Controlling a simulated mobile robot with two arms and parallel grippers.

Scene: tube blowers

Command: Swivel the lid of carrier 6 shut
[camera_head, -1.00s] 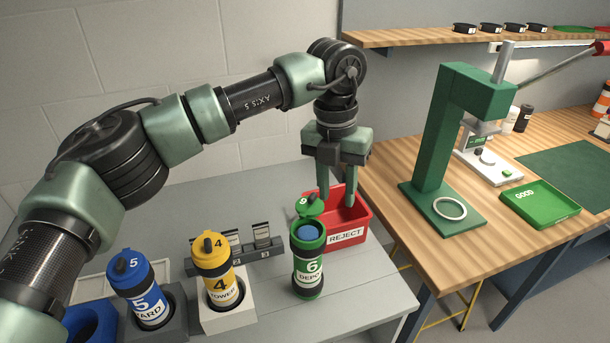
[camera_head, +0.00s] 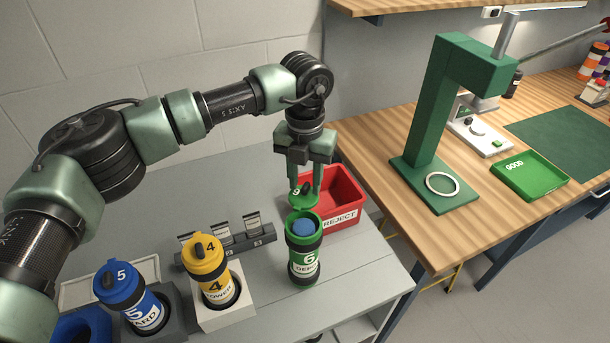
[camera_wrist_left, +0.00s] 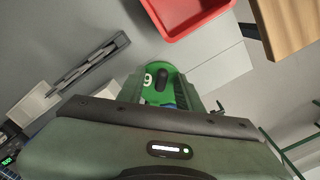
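My right gripper is not in view.
A red REJECT bin (camera_head: 343,199) stands close behind and right of carrier 6. Yellow carrier 4 (camera_head: 209,270) and blue carrier 5 (camera_head: 128,293) stand in holders to the left. A grey card rack (camera_head: 228,245) is behind them. A green press (camera_head: 440,120) stands on the wooden bench.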

